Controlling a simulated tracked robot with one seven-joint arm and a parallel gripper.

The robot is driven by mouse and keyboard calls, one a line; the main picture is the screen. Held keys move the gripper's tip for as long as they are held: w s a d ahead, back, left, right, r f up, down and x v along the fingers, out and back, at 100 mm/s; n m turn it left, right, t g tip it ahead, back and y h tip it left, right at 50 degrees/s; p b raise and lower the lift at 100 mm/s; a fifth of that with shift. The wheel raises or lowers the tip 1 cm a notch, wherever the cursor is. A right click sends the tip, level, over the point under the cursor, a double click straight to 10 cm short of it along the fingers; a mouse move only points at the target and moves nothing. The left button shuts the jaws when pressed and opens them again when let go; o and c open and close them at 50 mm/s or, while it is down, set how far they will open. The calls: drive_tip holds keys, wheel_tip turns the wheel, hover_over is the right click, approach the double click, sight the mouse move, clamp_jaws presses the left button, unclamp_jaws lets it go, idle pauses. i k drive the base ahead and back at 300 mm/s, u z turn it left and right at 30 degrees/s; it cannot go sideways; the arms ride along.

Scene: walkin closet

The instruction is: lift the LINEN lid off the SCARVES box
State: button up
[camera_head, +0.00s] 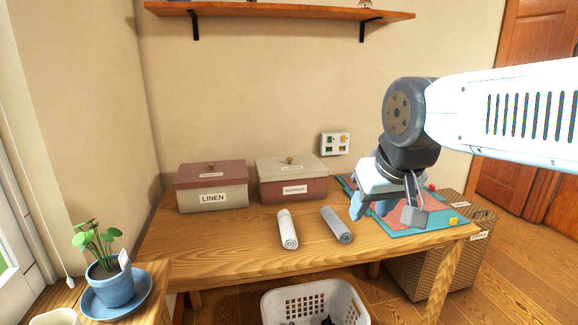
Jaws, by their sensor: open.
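The SCARVES box (308,190) is dull red with a small, blurred front label. It stands at the back middle of the wooden table. The LINEN lid (272,167) is pale beige with a small round knob (290,160) and sits closed on this box; its label is too small to read. To the left, a beige box (229,199) labelled LINEN wears a dull red lid (190,174) with a small knob. My gripper (385,211) is open and points down over the right part of the table, right of both boxes and apart from them.
A white rolled cloth (288,230) and a grey rolled cloth (337,225) lie in front of the boxes. A teal and red mat (425,220) lies below my gripper. A shelf (290,10) hangs above. A potted plant (105,275) stands front left.

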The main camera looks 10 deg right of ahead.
sight(277, 168)
drive_tip(key=z, duration=0.35)
drive_tip(key=i, duration=0.95)
drive_tip(key=u, duration=0.4)
